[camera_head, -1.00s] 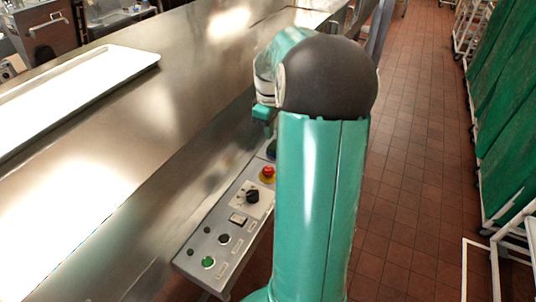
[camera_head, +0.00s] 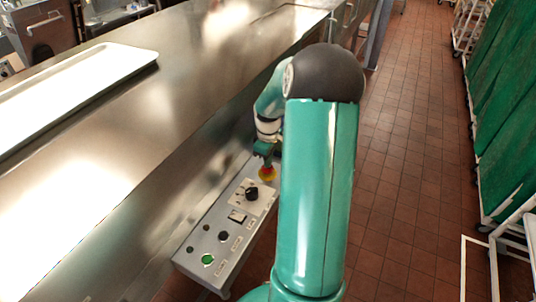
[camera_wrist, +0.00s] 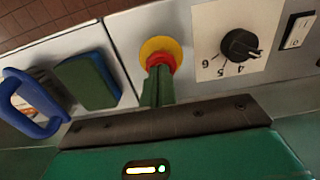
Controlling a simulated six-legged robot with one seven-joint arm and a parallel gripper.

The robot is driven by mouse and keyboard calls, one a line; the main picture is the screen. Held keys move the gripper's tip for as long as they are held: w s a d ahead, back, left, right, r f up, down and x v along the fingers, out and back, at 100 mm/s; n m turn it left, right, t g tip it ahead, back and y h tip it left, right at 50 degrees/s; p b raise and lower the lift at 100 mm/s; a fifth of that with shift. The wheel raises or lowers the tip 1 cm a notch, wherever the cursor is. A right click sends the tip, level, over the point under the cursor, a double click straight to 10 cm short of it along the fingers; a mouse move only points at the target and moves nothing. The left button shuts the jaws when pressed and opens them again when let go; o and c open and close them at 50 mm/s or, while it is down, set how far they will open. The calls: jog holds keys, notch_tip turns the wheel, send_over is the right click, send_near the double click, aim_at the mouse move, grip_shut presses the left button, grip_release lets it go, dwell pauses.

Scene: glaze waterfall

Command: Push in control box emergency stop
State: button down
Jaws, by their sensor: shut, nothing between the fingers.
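The control box (camera_head: 212,262) is a grey panel fixed along the side of the steel counter.
Beside the stop are a black rotary dial (camera_wrist: 239,46), a rocker switch (camera_wrist: 297,31) and a green button (camera_head: 208,260). A blue-handled item (camera_wrist: 30,105) and a green pad (camera_wrist: 88,80) lie on the other side. A tray (camera_head: 75,88) rests on the counter. The tiled aisle is clear.

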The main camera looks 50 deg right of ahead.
jog(key=shift+f, duration=0.9)
jog(key=shift+s+a+f, duration=0.15)
jog(key=shift+s+f, duration=0.05)
jog(key=shift+f, duration=0.1)
jog(key=shift+w+r, duration=0.35)
jog(key=shift+r, duration=0.3)
notch_tip(320, 180, up, 14)
jog(key=shift+d, duration=0.2)
jog(key=shift+s, duration=0.1)
